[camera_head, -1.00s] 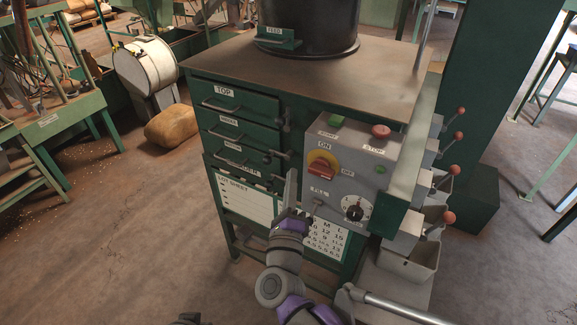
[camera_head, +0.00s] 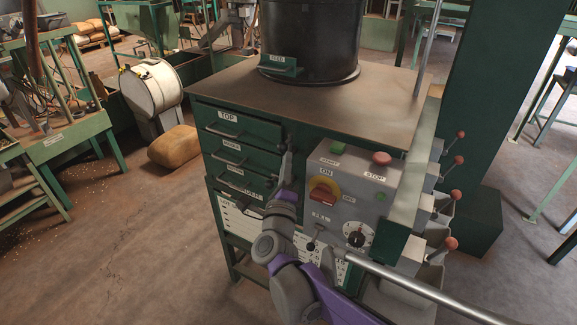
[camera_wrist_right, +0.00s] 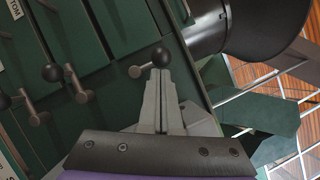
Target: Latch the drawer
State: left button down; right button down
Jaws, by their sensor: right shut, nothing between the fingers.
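The green cabinet has a stack of drawers with bar handles; the top drawer (camera_head: 240,126) is labelled TOP. I cannot tell whether every drawer is fully flush. Latch levers with black ball knobs line the drawers' right side. In the right wrist view, the uppermost latch knob (camera_wrist_right: 162,56) is right at my fingertips, its short stem running left to a pivot. I cannot tell whether they touch. A second latch knob (camera_wrist_right: 53,72) and a third latch knob (camera_wrist_right: 4,101) are further left. My right gripper (camera_head: 289,153) is shut and empty, pointing up beside the latches. My left gripper is out of view.
A grey control box (camera_head: 340,185) with a red-and-yellow switch stands close to the right of my gripper. A black hopper (camera_head: 310,40) is on the cabinet top. Red-knobbed levers (camera_head: 450,195) stick out at the right.

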jog(key=shift+w+a+r+n+g+p, duration=0.15)
jog(key=shift+n+p, duration=0.1)
jog(key=shift+n, duration=0.3)
jog(key=shift+s+a+r+n+g+p, duration=0.1)
jog(key=shift+r+n+g+p, duration=0.1)
jog(key=shift+n, duration=0.35)
jog(key=w+a+n+g, duration=0.1)
jog(key=n+g, duration=0.1)
jog(key=n, duration=0.1)
jog(key=a+n+g, duration=0.2)
jog(key=n, duration=0.2)
jog(key=w+a+n+g, duration=0.1)
jog(key=n+g, duration=0.1)
jog(key=n, duration=0.2)
jog(key=shift+w+a+b, duration=0.2)
jog(key=shift+w+b, duration=0.1)
jog(key=shift+b, duration=0.1)
jog(key=shift+w+a+f, duration=0.1)
jog(key=shift+a+f, duration=0.05)
jog(key=shift+f, duration=0.1)
dwell(0.5)
